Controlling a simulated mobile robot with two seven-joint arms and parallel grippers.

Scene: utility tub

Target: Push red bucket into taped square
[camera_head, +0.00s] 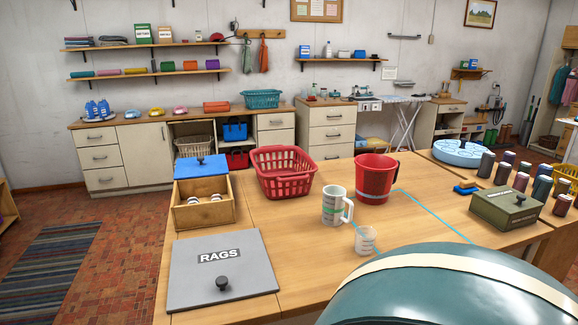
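The red bucket (374,182) stands upright on the wooden table, a little right of the middle, with a dark handle at its right side. A thin blue tape line (432,214) starts beside the bucket's right side and runs toward the lower right. Only part of the taped outline shows; a large teal rounded shape with a cream stripe (450,290) fills the lower right and may hide more of it. I cannot tell exactly how the bucket's base lies relative to the tape. Neither of my grippers is in view.
A red basket (284,172), open wooden box (203,214) and grey RAGS lid (215,268) are farther left. A green box (505,209) and several dark bottles are right.

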